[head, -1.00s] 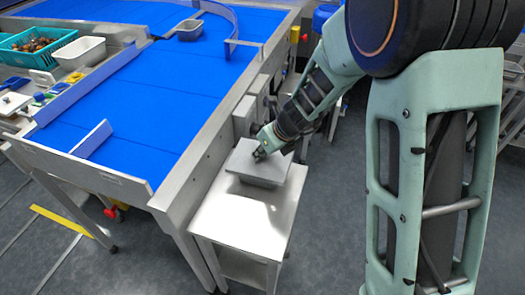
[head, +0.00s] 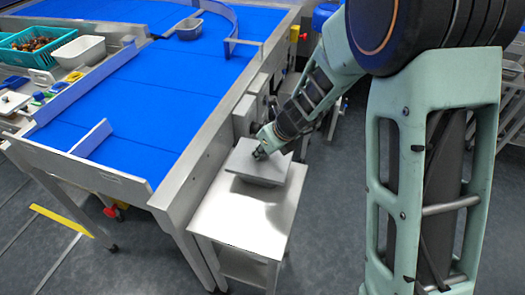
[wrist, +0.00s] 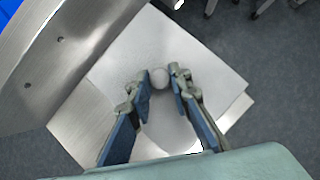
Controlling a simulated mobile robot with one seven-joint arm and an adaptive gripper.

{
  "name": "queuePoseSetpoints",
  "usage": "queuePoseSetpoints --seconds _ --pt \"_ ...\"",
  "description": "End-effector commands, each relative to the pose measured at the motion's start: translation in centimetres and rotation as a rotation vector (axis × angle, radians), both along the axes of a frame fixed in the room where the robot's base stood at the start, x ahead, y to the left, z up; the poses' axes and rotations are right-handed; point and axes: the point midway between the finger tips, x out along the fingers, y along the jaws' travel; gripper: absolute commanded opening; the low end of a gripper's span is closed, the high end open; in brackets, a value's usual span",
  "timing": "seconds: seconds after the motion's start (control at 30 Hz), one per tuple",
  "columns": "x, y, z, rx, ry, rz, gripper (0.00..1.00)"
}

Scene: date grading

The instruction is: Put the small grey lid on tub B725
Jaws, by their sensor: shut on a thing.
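The small grey lid (head: 270,171) is a flat square plate over the small steel side table. My gripper (head: 259,154) comes down onto it from above. In the wrist view the lid (wrist: 125,60) spreads out under my gripper (wrist: 163,88), whose two blue-padded fingers are closed in on its round knob (wrist: 160,77). The lid hides most of what is beneath it, so I cannot tell whether it is seated or held just above. No label B725 can be read.
The steel side table (head: 235,222) has clear space at its front. A blue conveyor (head: 140,95) with a raised metal edge runs along its left. A grey tub (head: 189,28) stands on the far belt. A teal crate (head: 40,50) and white tub (head: 80,50) are at the far left.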

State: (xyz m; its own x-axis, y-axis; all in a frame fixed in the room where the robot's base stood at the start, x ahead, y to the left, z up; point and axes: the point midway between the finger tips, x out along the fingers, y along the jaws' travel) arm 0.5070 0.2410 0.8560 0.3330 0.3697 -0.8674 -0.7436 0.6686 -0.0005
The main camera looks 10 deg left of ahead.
Motion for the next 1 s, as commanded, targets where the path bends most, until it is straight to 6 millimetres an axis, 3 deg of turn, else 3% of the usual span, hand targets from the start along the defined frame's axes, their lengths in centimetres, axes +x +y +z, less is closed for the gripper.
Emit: queuePoseSetpoints --seconds 0.9,0.93,1.0 --pt "0.0 0.0 -1.2 0.0 0.0 0.0 0.0" --pt "0.0 0.0 -1.1 0.0 0.0 0.0 0.22" --pt "0.0 0.0 -1.1 0.0 0.0 0.0 0.29"
